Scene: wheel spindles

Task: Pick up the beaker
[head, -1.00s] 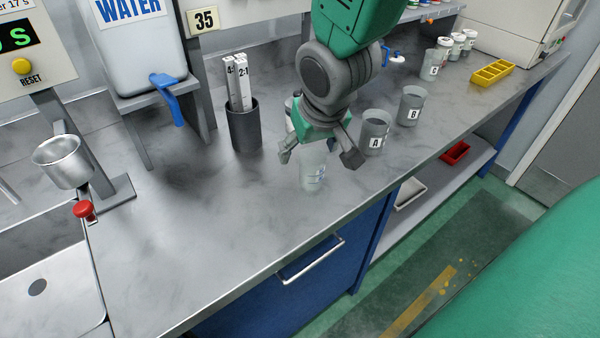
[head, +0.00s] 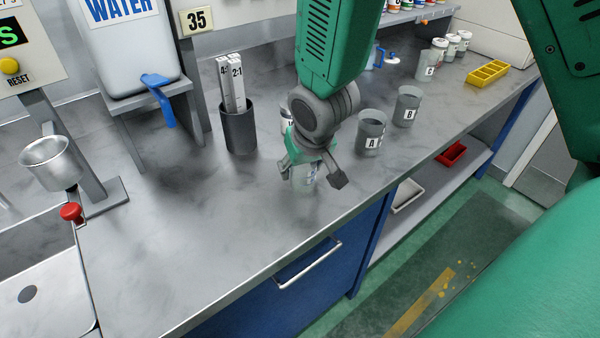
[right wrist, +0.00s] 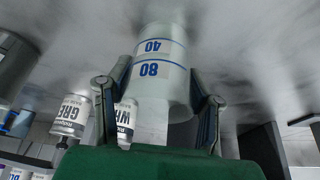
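The beaker (right wrist: 160,72) is translucent with blue 40 and 80 marks and stands on the steel counter. In the head view the beaker (head: 304,180) is partly hidden by my right gripper (head: 312,174), which reaches down over it. In the right wrist view the fingers of my right gripper (right wrist: 160,105) are spread, one on each side of the beaker. I cannot tell whether either finger touches it. My left gripper is not in view.
Cups A (head: 371,134) and B (head: 407,107) stand right of the gripper. A dark holder with strips (head: 240,130) stands left of it. Bottles with white labels (right wrist: 72,112) show behind the beaker in the wrist view. The counter's front left is clear.

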